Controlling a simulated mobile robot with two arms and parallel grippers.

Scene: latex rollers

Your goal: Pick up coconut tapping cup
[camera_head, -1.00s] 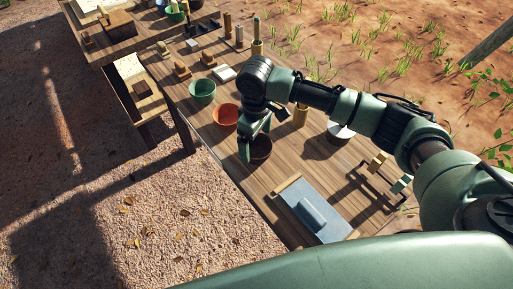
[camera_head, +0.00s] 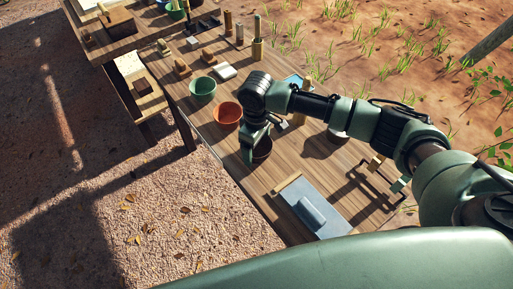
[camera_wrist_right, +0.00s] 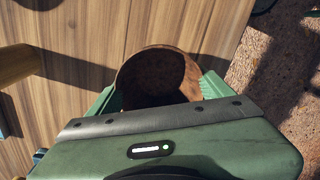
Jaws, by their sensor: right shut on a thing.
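The coconut tapping cup (camera_head: 263,150) is a dark brown round cup at the near-left edge of the wooden table, partly hidden by my right gripper. My right gripper (camera_head: 255,150) reaches down at it and is shut on it. In the right wrist view the brown cup (camera_wrist_right: 158,62) lies between the two green fingers, its dark inside showing. I cannot tell whether it still touches the table. My left gripper is not in view.
An orange bowl (camera_head: 227,114) stands close behind the cup, with a green bowl (camera_head: 203,88) farther back. A blue-grey slab (camera_head: 314,212) with a roller lies in front. Wooden blocks and several upright cylinders stand at the back.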

